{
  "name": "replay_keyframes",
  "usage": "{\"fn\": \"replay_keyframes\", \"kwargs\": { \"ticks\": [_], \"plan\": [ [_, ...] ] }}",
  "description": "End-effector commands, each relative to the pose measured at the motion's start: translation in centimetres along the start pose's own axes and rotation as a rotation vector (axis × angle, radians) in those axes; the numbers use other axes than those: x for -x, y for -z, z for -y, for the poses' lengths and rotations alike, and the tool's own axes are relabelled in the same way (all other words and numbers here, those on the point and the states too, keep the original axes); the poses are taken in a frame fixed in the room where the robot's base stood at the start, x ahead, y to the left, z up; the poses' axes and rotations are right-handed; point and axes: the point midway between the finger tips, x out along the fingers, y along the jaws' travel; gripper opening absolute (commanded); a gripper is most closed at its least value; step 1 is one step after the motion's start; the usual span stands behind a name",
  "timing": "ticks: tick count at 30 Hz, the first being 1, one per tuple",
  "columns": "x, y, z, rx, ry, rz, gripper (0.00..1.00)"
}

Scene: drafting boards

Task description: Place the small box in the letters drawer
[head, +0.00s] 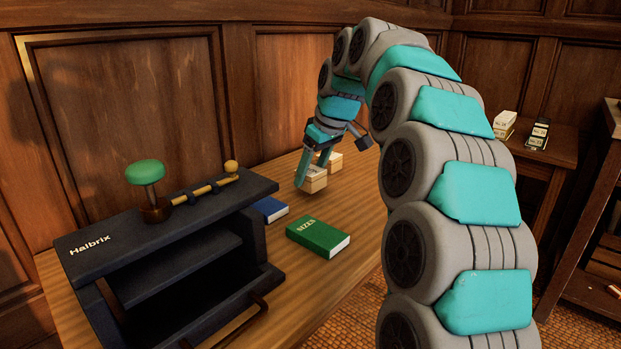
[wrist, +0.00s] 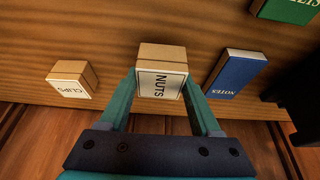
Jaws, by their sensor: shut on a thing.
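My gripper (head: 311,174) is shut on a small wooden box with a white label reading NUTS (wrist: 161,82); its fingers lie along both sides of the box. In the head view the held box (head: 315,182) is at or just above the tabletop, and I cannot tell whether it touches the wood. A second small wooden box, labelled CLIPS (wrist: 72,80), stands apart to the left in the wrist view. It also shows behind the held box in the head view (head: 332,161). No drawer marked letters can be made out in either view.
A dark Halbrix unit (head: 92,241) with open shelves and a green-knobbed stamp (head: 146,173) stands at the left of the wooden table (head: 340,205). A blue NOTES book (wrist: 236,73) and a green SIZES book (head: 318,236) lie between it and my gripper. A side table (head: 548,165) stands at right.

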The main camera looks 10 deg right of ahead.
Motion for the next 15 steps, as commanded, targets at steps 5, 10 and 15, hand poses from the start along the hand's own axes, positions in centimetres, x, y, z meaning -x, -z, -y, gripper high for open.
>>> {"fn": "replay_keyframes", "kwargs": {
  "ticks": [5,10,15],
  "plan": [
    [0.9,0.4,0.0,0.000,-0.001,0.000,0.00],
    [1.4,-0.1,0.5,0.000,0.002,0.002,0.00],
    [2.0,-0.9,1.1,0.000,0.000,-0.001,0.00]
  ]
}}
